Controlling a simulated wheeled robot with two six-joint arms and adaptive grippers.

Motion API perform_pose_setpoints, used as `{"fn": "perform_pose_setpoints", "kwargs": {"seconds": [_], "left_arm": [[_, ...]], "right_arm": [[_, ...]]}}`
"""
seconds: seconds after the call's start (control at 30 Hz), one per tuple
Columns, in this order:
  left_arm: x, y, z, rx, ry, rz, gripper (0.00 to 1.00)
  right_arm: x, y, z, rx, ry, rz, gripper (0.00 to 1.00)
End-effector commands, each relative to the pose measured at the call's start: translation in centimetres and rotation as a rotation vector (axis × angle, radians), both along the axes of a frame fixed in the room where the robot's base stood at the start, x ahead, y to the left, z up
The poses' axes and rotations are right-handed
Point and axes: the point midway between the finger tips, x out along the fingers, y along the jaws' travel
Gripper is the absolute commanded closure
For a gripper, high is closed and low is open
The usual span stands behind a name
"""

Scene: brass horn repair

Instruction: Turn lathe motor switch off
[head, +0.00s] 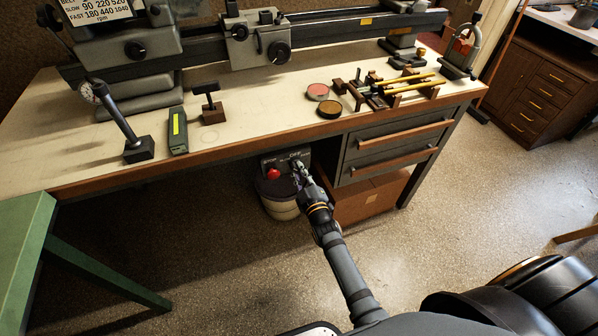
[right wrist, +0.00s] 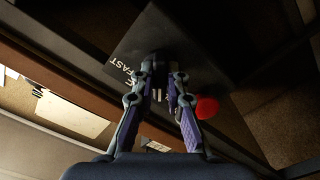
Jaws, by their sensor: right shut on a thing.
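The lathe's dark switch box (head: 270,163) hangs under the front edge of the bench in the head view. It has a red button (head: 273,174) on its face. In the right wrist view the box (right wrist: 195,40) fills the upper middle, with white lettering that reads "FAST" and the red button (right wrist: 207,107) right of my fingers. My right gripper (head: 296,165) reaches up to the box face, and its fingertips (right wrist: 163,68) are at the lettering, shut on the motor switch. The fingers hide most of the switch, so its position cannot be told. My left gripper is out of view.
The lathe (head: 255,40) stands on the bench (head: 245,125), with tools near its front edge. A white bucket (head: 277,207) stands below the switch box. A green table (head: 25,235) stands at left.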

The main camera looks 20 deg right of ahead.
Motion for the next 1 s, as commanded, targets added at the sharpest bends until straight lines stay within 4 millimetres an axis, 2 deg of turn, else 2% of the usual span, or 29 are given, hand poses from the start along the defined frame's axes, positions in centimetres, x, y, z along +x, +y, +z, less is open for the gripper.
{"fn": "perform_pose_setpoints", "kwargs": {"seconds": [0.37, 1.0], "left_arm": [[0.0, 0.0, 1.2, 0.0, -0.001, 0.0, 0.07], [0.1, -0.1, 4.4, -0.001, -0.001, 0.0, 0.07]], "right_arm": [[0.0, 0.0, 0.2, 0.119, 0.006, -0.001, 1.0], [0.0, -0.1, 0.1, 0.584, 0.021, 0.0, 1.0]]}}
